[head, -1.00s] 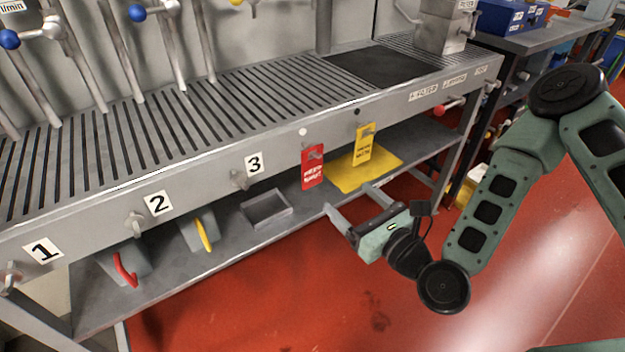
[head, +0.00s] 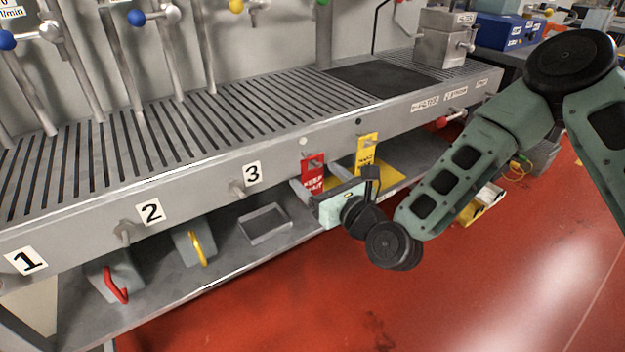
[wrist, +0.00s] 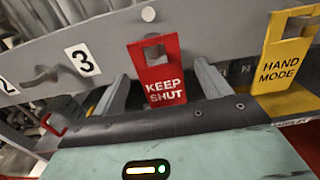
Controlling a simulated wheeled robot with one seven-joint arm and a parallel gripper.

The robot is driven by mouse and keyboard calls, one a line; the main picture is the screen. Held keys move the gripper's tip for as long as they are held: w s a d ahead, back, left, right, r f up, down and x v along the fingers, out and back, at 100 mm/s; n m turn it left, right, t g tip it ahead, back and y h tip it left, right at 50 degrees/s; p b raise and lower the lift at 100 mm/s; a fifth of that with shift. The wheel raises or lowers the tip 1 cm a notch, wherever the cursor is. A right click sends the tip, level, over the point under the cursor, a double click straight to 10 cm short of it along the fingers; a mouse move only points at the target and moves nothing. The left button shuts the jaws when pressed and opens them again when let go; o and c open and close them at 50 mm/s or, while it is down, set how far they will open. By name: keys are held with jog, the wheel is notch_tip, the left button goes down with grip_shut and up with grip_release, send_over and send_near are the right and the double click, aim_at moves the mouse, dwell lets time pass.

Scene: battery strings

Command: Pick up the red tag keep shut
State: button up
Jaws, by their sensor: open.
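The red tag (head: 313,173) reads KEEP SHUT and hangs on the front face of the grey bench. In the wrist view the red tag (wrist: 158,72) hangs upright, with a square hole near its top. My gripper (head: 318,190) is open at the bench front. In the wrist view the fingers of my gripper (wrist: 160,92) stand on either side of the tag's lower part, with a visible gap on each side. I cannot tell how deep the tag sits between them. The tag's lower edge is close above the gripper body.
A yellow HAND MODE tag (wrist: 287,52) hangs just right of the red one. Numbered hooks (head: 237,188) line the bench front to the left. The lower shelf (head: 225,262) holds a grey tray (head: 265,224) and padlock-like blocks.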

jog(key=shift+w+a, duration=0.25)
jog(key=shift+w, duration=0.15)
jog(key=c, duration=1.1)
jog(key=shift+o, duration=0.2)
